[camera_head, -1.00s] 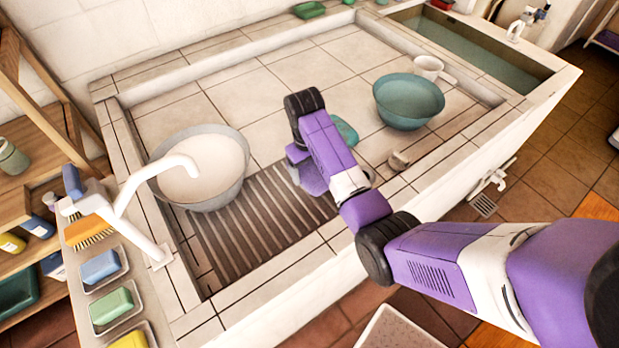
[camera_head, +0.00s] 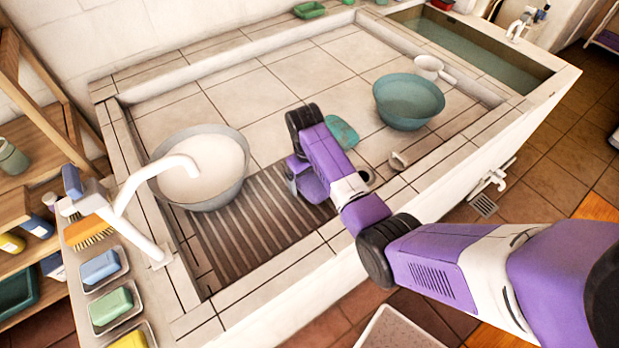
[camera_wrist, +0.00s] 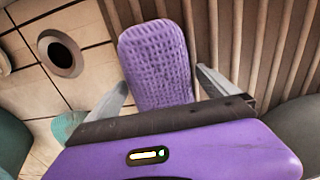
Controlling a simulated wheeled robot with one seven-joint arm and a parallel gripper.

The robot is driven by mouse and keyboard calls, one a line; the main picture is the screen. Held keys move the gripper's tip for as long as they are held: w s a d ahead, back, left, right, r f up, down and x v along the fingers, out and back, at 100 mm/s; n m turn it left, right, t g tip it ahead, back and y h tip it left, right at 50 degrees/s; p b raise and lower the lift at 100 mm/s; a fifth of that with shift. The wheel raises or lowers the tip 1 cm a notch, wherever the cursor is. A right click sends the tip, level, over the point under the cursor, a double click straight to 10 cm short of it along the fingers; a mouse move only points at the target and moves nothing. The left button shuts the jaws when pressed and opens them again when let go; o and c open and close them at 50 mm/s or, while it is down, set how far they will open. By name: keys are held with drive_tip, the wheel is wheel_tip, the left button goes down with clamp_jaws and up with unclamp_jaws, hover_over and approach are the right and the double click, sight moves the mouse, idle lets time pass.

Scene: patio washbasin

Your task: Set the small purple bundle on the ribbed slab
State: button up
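The ribbed slab (camera_head: 232,238) lies flat in the front left of the basin. Its ribs also fill the upper right of the wrist view (camera_wrist: 282,40). The small purple bundle (camera_wrist: 157,60) is knobbly and oblong, and sits between my gripper's fingers (camera_wrist: 163,75), which press close on both its sides. In the wrist view it appears over the slab's edge. I cannot tell whether it touches the slab. In the head view my gripper (camera_head: 306,182) is at the slab's right end and the bundle is hard to separate from my purple parts.
A grey bowl (camera_head: 228,188) with whitish contents stands at the slab's far left, under the white tap (camera_head: 128,190). A teal bowl (camera_head: 410,112), a teal cloth (camera_head: 342,131) and a small beige object (camera_head: 398,161) lie to the right. A drain hole (camera_wrist: 61,54) is beside the slab.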

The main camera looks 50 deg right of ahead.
sight(307, 177)
wheel_tip(307, 177, up, 12)
drive_tip(key=shift+a+r+b, duration=0.15)
drive_tip(key=shift+a+b, duration=0.2)
idle(0.4)
drive_tip(key=shift+w, duration=0.15)
idle(0.3)
drive_tip(key=w+r+t+h, duration=0.4)
drive_tip(key=w+t, duration=0.5)
drive_tip(key=s+a+r+n+t+y, duration=0.1)
drive_tip(key=s+a+r+t, duration=0.25)
drive_tip(key=s+a, duration=0.6)
drive_tip(key=s+a+r+t+y, duration=0.1)
drive_tip(key=s+a+r+t, duration=0.25)
drive_tip(key=s+a, duration=0.6)
drive_tip(key=s+a+n+g+y, duration=0.1)
drive_tip(key=s+a, duration=0.3)
drive_tip(key=s, duration=1.7)
drive_tip(key=shift+r+n+y, duration=0.2)
drive_tip(key=shift+n+y, duration=0.4)
drive_tip(key=shift+y, duration=0.3)
